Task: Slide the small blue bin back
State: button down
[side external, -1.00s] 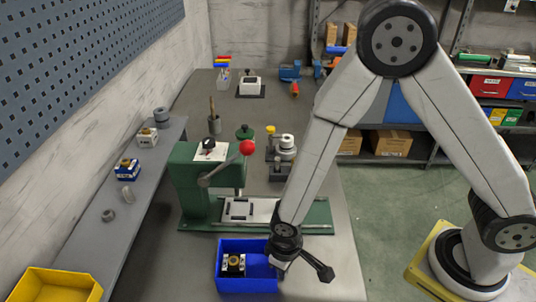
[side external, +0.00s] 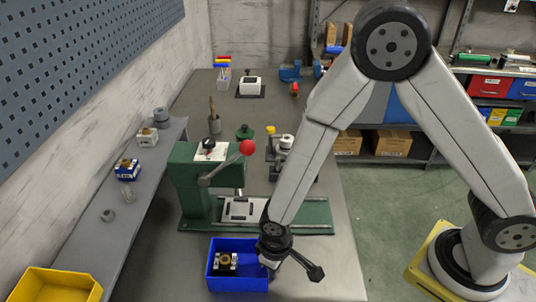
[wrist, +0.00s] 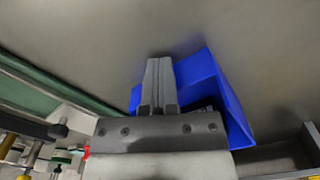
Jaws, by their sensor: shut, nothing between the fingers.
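The small blue bin (side external: 238,284) sits on the grey workbench in front of the green press, with a small part (side external: 226,263) with a brass-coloured top inside it. My gripper (side external: 272,272) is down at the bin's right wall in the side view. In the wrist view my gripper (wrist: 158,75) is shut with its fingers together, and the blue bin (wrist: 215,85) is right beside and behind them. I cannot tell for sure whether the fingers touch the bin wall. The fingertips are partly hidden in the side view.
The green press (side external: 195,180) with a red-knobbed lever stands just behind the bin. A yellow bin (side external: 55,286) is at the lower left. A narrow grey shelf (side external: 100,235) with small parts runs along the left. The bench front right (side external: 335,280) is clear.

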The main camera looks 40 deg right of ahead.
aim_at(239, 270)
jog(key=shift+w+a, duration=0.15)
jog(key=shift+w+a, duration=0.55)
jog(key=shift+w+a, duration=0.15)
jog(key=shift+w, duration=0.05)
dwell(0.4)
jog(key=shift+w+a, duration=0.5)
jog(key=shift+w, duration=0.05)
jog(key=shift+w+a, duration=0.15)
dwell(0.4)
jog(key=shift+w+a, duration=0.5)
jog(key=shift+w, duration=0.1)
jog(key=shift+w+a, duration=0.2)
jog(key=shift+w, duration=0.05)
dwell(0.3)
jog(key=shift+w+a, duration=0.5)
jog(key=shift+w, duration=0.1)
dwell(0.4)
